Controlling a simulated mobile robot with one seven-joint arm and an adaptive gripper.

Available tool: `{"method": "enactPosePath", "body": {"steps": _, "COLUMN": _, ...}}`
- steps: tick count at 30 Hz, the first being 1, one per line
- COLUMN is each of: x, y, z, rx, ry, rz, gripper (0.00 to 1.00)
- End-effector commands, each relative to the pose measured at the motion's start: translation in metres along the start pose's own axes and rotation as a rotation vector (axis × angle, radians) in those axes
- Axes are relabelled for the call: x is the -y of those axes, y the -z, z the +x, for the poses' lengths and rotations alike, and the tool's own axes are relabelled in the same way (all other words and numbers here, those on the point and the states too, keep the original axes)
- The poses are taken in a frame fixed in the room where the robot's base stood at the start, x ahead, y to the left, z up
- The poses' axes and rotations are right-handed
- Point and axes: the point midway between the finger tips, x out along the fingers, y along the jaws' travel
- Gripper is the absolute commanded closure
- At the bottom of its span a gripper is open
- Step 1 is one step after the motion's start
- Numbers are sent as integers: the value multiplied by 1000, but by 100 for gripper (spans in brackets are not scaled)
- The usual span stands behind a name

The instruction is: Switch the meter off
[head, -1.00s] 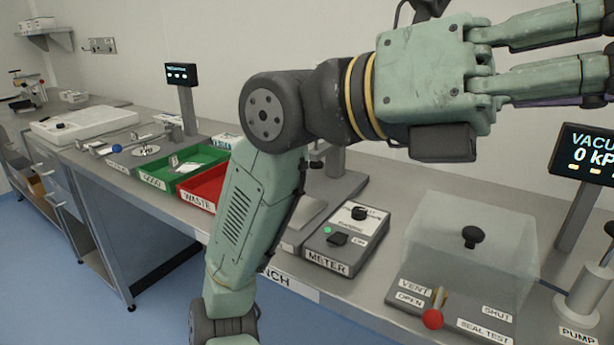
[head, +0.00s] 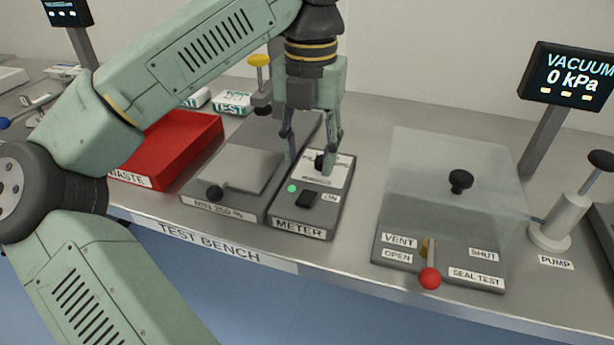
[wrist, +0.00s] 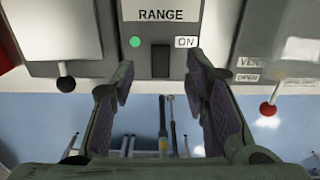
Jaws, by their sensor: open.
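The meter (head: 290,225) is a grey box on the bench with a METER label, a pale top plate, a black knob, a lit green lamp (head: 292,188) and a black rocker switch (head: 308,199) beside an ON label. In the wrist view the rocker switch (wrist: 160,60) lies just beyond the fingers, between the green lamp and the ON label, below the word RANGE. My gripper (head: 310,165) points down over the rear of the meter, around the knob area, open with nothing between its fingers. It also shows in the wrist view (wrist: 165,100). Whether it touches the meter I cannot tell.
A grey plate device with a black ball lever (head: 214,193) stands close left of the meter. A clear-covered box (head: 450,180) with a red-knobbed lever (head: 430,278) is to the right. A red WASTE tray (head: 175,145) is farther left. Bare bench lies right of the meter.

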Motion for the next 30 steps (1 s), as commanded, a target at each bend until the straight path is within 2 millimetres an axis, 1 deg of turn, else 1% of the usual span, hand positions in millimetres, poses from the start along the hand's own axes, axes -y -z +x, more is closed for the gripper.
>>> {"method": "enactPosePath", "body": {"steps": 1, "x": 1, "y": 0, "z": 10, "rx": -1, "ry": 5, "rz": 4, "gripper": 58}}
{"method": "enactPosePath", "body": {"steps": 6, "x": 2, "y": 1, "z": 39, "rx": -1, "ry": 5, "rz": 4, "gripper": 58}}
{"method": "enactPosePath", "body": {"steps": 12, "x": 1, "y": 0, "z": 59, "rx": 1, "ry": 3, "rz": 2, "gripper": 58}}
{"method": "enactPosePath", "body": {"steps": 16, "x": 1, "y": 0, "z": 64, "rx": 1, "ry": 4, "rz": 3, "gripper": 58}}
{"method": "enactPosePath", "body": {"steps": 22, "x": 1, "y": 0, "z": 64, "rx": 2, "ry": 3, "rz": 3, "gripper": 58}}
{"method": "enactPosePath", "body": {"steps": 30, "x": 1, "y": 0, "z": 64, "rx": 1, "ry": 3, "rz": 3, "gripper": 76}}
